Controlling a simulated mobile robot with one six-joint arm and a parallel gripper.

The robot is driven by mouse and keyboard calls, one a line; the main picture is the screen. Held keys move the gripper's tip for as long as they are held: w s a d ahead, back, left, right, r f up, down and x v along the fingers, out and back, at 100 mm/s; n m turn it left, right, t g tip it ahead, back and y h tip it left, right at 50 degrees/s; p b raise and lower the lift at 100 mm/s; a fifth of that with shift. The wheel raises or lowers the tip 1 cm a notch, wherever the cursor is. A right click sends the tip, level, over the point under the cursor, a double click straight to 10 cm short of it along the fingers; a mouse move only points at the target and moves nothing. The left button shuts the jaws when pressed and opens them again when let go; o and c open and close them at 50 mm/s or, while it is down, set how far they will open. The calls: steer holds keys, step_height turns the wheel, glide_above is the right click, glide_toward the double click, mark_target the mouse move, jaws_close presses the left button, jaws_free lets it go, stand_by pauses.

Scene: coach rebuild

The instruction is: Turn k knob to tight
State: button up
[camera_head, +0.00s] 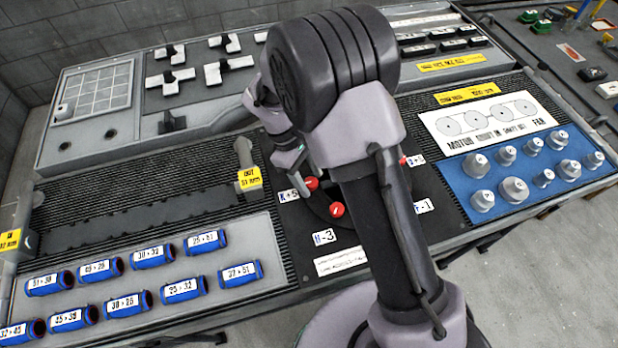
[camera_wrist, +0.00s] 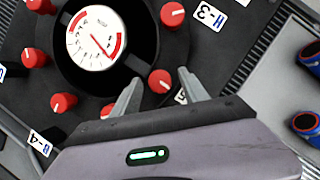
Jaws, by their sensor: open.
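The k knob (camera_head: 312,183) is red, beside a label reading K+5 (camera_head: 288,195) in the head view. In the wrist view, the red knob (camera_wrist: 160,82) near a partly hidden label lies between my gripper's fingertips (camera_wrist: 160,77); I take it to be k. The fingers stand apart on either side of it, and I cannot tell whether they touch it. In the head view, my gripper (camera_head: 299,180) is just left of the k knob. A round white gauge (camera_wrist: 97,38) with red bands sits in a dark ring beside the knob.
Other red knobs surround the gauge, including the H-3 knob (camera_head: 337,210) and a knob by a -4 label (camera_wrist: 63,103). Blue cylinders (camera_head: 183,289) lie front left. A blue panel with grey knobs (camera_head: 515,190) is at the right. My arm hides much of the middle.

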jaws_close()
steer(key=shift+r+m, duration=0.1)
steer(key=shift+m, duration=0.2)
steer(key=m+g+p, duration=0.1)
steer(key=m+p, duration=0.1)
steer(key=shift+m+y, duration=0.4)
steer(key=m+y+p, duration=0.1)
steer(key=m, duration=0.1)
steer(key=m+g+p, duration=0.1)
steer(key=m, duration=0.2)
steer(key=shift+w+d+y, duration=0.15)
steer(key=shift+d+y, duration=0.05)
steer(key=shift+y, duration=0.2)
steer(key=m+y, duration=0.1)
steer(key=m, duration=0.2)
steer(key=m+y, duration=0.1)
steer(key=m, duration=0.1)
steer(key=shift+d+m, duration=0.15)
steer(key=shift+m, duration=0.25)
steer(key=shift+m+y+b, duration=0.45)
steer(key=shift+m+y, duration=0.15)
steer(key=shift+m, duration=1.2)
steer(key=shift+d, duration=0.1)
